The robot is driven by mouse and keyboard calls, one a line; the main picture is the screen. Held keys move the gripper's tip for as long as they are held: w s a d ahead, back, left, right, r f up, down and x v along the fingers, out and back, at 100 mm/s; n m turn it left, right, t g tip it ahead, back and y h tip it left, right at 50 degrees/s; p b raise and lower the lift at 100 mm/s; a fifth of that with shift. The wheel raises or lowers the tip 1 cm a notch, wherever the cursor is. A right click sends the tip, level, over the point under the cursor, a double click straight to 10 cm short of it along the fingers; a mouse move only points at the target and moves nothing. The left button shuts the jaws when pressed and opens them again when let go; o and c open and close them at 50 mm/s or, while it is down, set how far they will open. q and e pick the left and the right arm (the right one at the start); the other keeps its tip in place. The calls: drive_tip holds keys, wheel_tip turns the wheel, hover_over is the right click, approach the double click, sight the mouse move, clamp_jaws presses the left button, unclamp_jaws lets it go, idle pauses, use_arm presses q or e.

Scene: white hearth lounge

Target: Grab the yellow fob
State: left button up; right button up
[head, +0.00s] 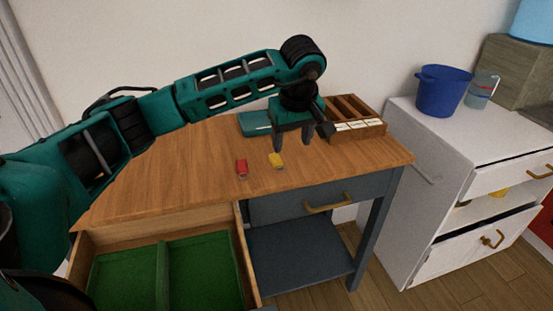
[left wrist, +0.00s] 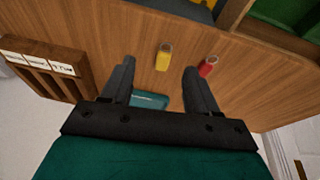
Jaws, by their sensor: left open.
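The yellow fob (head: 276,160) lies on the wooden desk top, to the right of a red fob (head: 242,168). In the left wrist view the yellow fob (left wrist: 163,57) shows ahead of and between my fingers, and the red fob (left wrist: 208,66) is by the tip of the right-hand finger. My left gripper (head: 292,145) is open and empty, above the desk and a little behind and right of the yellow fob. It also shows in the left wrist view (left wrist: 158,72). My right gripper is not in view.
A wooden desk (head: 180,165) has an open left drawer with a green lining (head: 205,270). A teal case (head: 255,123) and a wooden slotted box (head: 365,132) stand at the back. A white cabinet (head: 400,190) with a blue bucket (head: 442,90) is at right.

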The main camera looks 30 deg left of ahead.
use_arm(q)
drive_tip(key=a+r+y, duration=0.1)
drive_tip(key=a+y, duration=0.1)
drive_tip(key=a, duration=0.1)
approach(276, 158)
drive_tip(key=shift+s+a+f+h+b, duration=0.15)
drive_tip(key=shift+a+f+b, duration=0.15)
drive_tip(key=shift+f, duration=0.2)
drive_tip(key=shift+w+a+f+h+b, duration=0.1)
drive_tip(key=shift+a+f+h+b, duration=0.05)
drive_tip(key=shift+a+f, duration=0.3)
drive_tip(key=shift+w+b+x, duration=0.2)
drive_tip(key=shift+b+x, duration=0.25)
drive_tip(key=shift+x, duration=2.65)
drive_tip(key=shift+d, duration=0.15)
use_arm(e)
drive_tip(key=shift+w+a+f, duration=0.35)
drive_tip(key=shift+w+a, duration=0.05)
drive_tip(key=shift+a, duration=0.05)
use_arm(q)
clamp_jaws()
drive_tip(key=shift+r, duration=0.15)
